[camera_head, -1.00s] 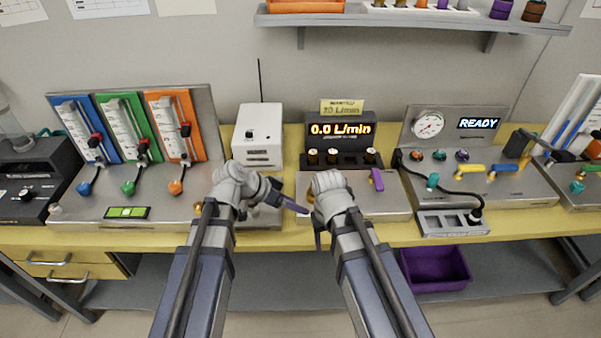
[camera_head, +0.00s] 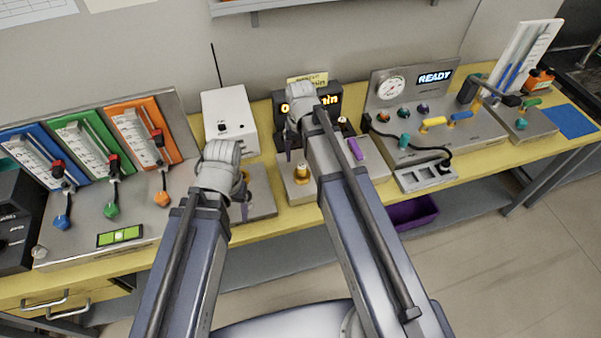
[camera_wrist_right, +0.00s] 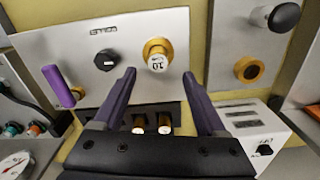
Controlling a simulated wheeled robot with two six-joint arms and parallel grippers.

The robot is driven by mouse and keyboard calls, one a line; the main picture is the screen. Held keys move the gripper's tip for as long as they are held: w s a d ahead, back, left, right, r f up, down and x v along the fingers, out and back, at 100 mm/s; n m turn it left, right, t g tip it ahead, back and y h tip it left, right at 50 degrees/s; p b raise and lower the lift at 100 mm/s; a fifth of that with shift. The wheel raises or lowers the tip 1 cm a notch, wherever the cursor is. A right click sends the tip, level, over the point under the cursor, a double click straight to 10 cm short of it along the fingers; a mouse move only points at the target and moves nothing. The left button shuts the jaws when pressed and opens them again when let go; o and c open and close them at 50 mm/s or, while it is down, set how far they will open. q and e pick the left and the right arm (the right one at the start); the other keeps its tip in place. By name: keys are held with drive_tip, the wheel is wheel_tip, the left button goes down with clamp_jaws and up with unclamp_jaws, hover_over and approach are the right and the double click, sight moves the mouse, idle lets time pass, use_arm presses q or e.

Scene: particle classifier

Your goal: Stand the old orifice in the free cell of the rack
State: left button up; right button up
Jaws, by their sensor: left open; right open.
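The old orifice, as far as I can tell, is the brass piece with a white cap marked "10" (camera_wrist_right: 158,55), upright on the grey plate; it also shows in the head view (camera_head: 301,172). The black rack below the display holds brass pieces; one shows at its right end (camera_head: 342,120), and two show in the right wrist view (camera_wrist_right: 165,124). My arm hides much of the rack, and I cannot make out the free cell. My right gripper (camera_wrist_right: 158,74) is open and empty, its purple fingers either side of the line to the capped piece. My left gripper (camera_head: 243,208) is open, low over the neighbouring plate.
A purple handle (camera_head: 355,149) stands right of the capped piece, with a black knob (camera_wrist_right: 104,59) between. A white box (camera_head: 230,120) stands left of the display. The left gripper is close to the plate with a black-knobbed part (camera_wrist_right: 284,17) and brass ring (camera_wrist_right: 249,69).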

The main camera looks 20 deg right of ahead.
sight(302, 166)
use_arm(q)
drive_tip(key=shift+f, duration=0.65)
use_arm(e)
drive_tip(key=shift+f, duration=0.65)
use_arm(q)
drive_tip(key=shift+f+b, duration=0.1)
drive_tip(key=shift+b, duration=0.25)
use_arm(e)
drive_tip(key=shift+f, duration=0.1)
drive_tip(key=f+b, duration=0.5)
drive_tip(key=shift+s+d, duration=0.15)
drive_tip(key=shift+s, duration=0.1)
use_arm(q)
wheel_tip(302, 166, down, 5)
drive_tip(key=shift+r, duration=0.1)
use_arm(e)
clamp_jaws()
